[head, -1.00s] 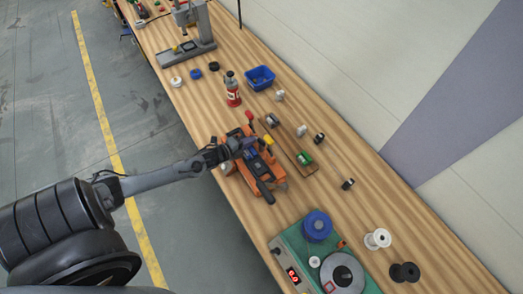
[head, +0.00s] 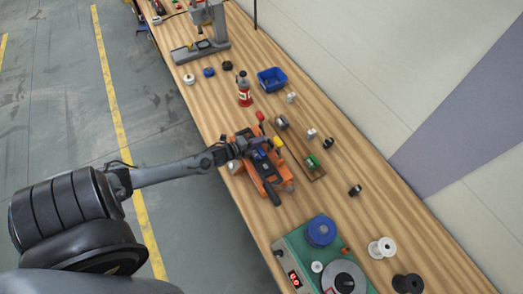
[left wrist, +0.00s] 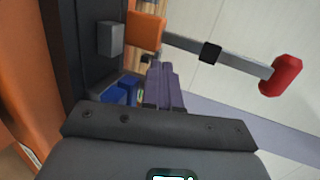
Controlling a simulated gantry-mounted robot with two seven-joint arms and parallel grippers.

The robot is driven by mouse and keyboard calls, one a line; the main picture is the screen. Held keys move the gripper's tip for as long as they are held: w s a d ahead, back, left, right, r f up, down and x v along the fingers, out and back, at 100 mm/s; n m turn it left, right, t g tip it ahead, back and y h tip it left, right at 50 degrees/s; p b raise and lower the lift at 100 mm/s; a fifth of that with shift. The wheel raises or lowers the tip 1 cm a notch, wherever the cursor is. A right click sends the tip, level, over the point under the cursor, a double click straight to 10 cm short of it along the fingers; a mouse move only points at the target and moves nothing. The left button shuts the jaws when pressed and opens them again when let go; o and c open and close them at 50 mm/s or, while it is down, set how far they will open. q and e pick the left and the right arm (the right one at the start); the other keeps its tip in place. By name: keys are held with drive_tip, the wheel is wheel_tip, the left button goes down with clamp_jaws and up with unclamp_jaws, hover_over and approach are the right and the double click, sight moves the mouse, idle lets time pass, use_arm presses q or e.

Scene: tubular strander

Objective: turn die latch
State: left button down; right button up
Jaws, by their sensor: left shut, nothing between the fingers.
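The orange bench machine (head: 245,186) stands on the wooden bench in the middle of the head view. It carries a lever with a red knob (head: 260,116), a yellow part (head: 278,142) and a dark handle (head: 271,192). My left gripper (head: 258,148) is over the machine, close beside these parts. In the left wrist view its fingers (left wrist: 163,72) are shut with nothing between them. There the lever's grey bar (left wrist: 232,62) runs from an orange block (left wrist: 146,33) to the red knob (left wrist: 281,75), beyond and apart from the fingertips. I cannot tell which part is the die latch.
The wall borders the bench's right side.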

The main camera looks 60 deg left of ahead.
use_arm(q)
drive_tip(key=shift+d, duration=0.2)
drive_tip(key=shift+w+d, duration=0.1)
drive_tip(key=shift+d, duration=0.5)
drive_tip(key=shift+p, duration=0.35)
